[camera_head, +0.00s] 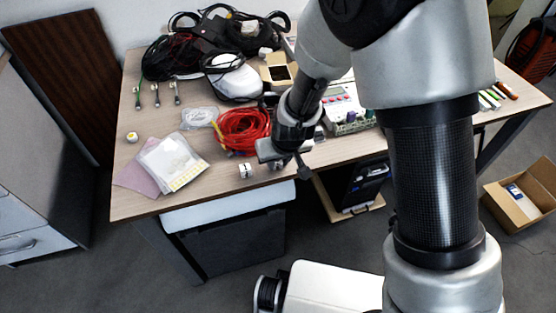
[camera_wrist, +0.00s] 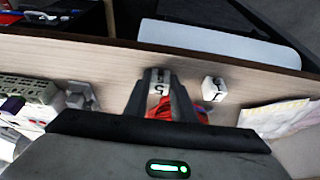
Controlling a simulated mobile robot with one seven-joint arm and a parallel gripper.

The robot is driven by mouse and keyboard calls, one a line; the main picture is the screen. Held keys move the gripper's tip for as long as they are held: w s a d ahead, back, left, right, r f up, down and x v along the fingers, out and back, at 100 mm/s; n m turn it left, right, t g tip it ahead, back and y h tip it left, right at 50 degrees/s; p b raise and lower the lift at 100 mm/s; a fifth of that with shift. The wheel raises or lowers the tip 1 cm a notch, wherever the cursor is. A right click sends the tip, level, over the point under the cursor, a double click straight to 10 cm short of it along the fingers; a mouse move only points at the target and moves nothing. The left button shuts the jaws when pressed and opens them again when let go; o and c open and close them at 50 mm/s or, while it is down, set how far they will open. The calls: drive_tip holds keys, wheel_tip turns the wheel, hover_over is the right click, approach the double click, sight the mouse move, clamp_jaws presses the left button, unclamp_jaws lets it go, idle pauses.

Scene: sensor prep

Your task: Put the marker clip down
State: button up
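The marker clip (camera_wrist: 159,76), a small white piece with dark markings, shows between my fingertips in the wrist view. My gripper (camera_wrist: 160,90) has its two dark fingers closed in on the clip's sides, and it looks held. The clip appears over the tabletop near the front edge; I cannot tell whether it touches the table.
A similar white piece (camera_head: 246,171) stands on the wooden table (camera_head: 150,205), also in the wrist view (camera_wrist: 213,90). Red cable (camera_head: 240,128) lies behind it. Papers (camera_head: 170,160) lie left, and a grey device (camera_head: 345,112) stands right. Bare tabletop shows along the front edge.

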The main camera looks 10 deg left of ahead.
drive_tip(key=o, duration=0.3)
drive_tip(key=shift+o, duration=0.2)
drive_tip(key=shift+r+p, duration=0.3)
drive_tip(key=shift+r, duration=0.2)
drive_tip(key=s+d+r+m+p, duration=0.1)
drive_tip(key=s+d+r, duration=0.1)
drive_tip(key=d+r, duration=0.45)
drive_tip(key=s+d+r+m+p, duration=0.1)
drive_tip(key=s+d+r, duration=0.15)
drive_tip(key=r, duration=0.65)
drive_tip(key=s+d+r+m+p, duration=0.1)
drive_tip(key=d+r, duration=0.5)
drive_tip(key=r, duration=0.2)
drive_tip(key=s+d+r+m+t+h, duration=0.1)
drive_tip(key=s+d+r+m+h, duration=0.1)
drive_tip(key=s+d+r, duration=0.6)
drive_tip(key=s+d+m, duration=0.1)
drive_tip(key=s+d, duration=0.2)
drive_tip(key=shift+d+t, duration=0.3)
drive_tip(key=shift+d, duration=0.05)
